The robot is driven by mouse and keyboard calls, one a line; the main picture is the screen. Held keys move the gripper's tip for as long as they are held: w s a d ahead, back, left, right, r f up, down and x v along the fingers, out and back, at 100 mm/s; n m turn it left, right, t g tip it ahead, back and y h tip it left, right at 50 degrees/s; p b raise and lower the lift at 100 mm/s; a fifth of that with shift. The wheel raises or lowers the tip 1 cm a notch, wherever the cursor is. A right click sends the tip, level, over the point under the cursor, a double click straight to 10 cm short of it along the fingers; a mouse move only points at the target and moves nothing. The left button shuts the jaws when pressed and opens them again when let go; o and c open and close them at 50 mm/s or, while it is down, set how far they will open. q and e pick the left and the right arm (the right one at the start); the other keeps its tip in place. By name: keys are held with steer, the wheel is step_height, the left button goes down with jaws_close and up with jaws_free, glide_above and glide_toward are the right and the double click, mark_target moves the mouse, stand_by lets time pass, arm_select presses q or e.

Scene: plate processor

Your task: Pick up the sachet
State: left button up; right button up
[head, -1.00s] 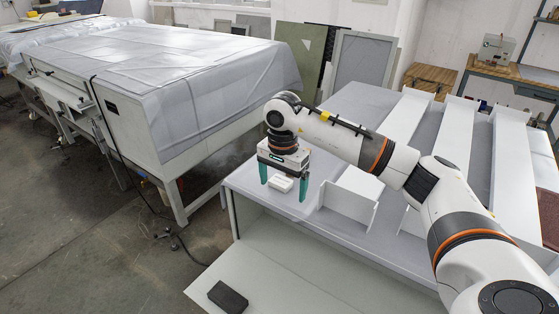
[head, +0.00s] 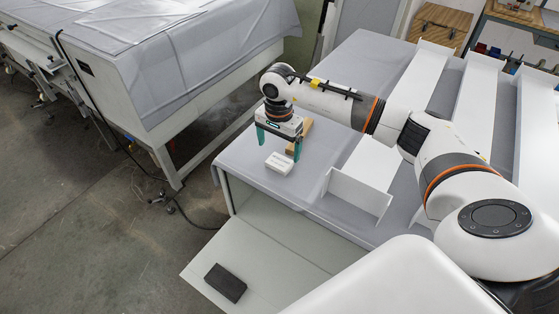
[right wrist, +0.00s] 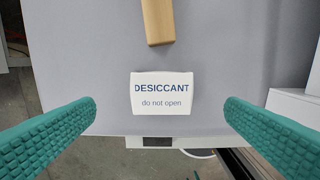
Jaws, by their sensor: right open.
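The sachet (head: 279,163) is a small white packet lying on the grey table top near its left corner. In the right wrist view the sachet (right wrist: 163,93) reads "DESICCANT do not open" and lies between the two fingers, a little ahead of their tips, with a gap on each side. My right gripper (head: 277,148) has teal fingers and is open and empty. It points down above the table, close behind the sachet in the head view. The right gripper (right wrist: 160,120) also shows its spread fingers in the wrist view. My left gripper is not in view.
A tan wooden block (right wrist: 157,20) lies just beyond the sachet and shows partly behind the gripper in the head view (head: 304,137). White angled panels (head: 358,196) stand to the right on the table (head: 240,157). A black block (head: 225,283) lies on the lower shelf.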

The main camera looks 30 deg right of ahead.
mark_target(279, 161)
steer(key=shift+s+f+p, duration=0.1)
steer(key=shift+f+p, duration=0.75)
steer(key=shift+f, duration=0.1)
step_height(279, 161, down, 2)
steer(key=shift+f+p, duration=0.2)
steer(key=shift+p, duration=0.1)
steer(key=shift+f, duration=0.4)
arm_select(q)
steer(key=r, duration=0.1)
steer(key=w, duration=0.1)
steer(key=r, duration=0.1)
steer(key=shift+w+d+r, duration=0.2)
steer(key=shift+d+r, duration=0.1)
arm_select(e)
steer(key=c, duration=1.1)
